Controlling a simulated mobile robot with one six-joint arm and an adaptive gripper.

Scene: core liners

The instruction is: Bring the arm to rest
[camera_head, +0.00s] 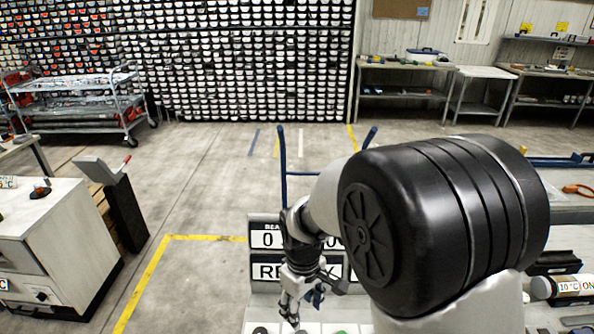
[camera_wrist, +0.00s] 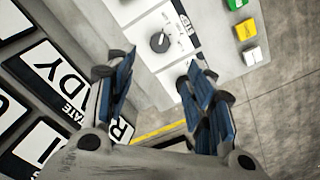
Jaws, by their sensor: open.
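My gripper (camera_head: 302,306) hangs at the lower middle of the head view, above a light-coloured control panel (camera_wrist: 215,35). In the wrist view its two blue-padded fingers (camera_wrist: 160,85) are spread apart with nothing between them. The panel carries a dark round knob (camera_wrist: 160,42) and green (camera_wrist: 236,4), yellow (camera_wrist: 246,30) and white (camera_wrist: 252,55) buttons. My arm is bent, and its large black joint covers much of the right side of the head view.
A display board (camera_head: 268,241) with large lettering stands behind my gripper, partly hidden by my arm. A white cabinet (camera_head: 50,235) stands at left, a wheeled cart (camera_head: 75,100) farther back. Benches line the right. The floor (camera_head: 205,190) between is clear.

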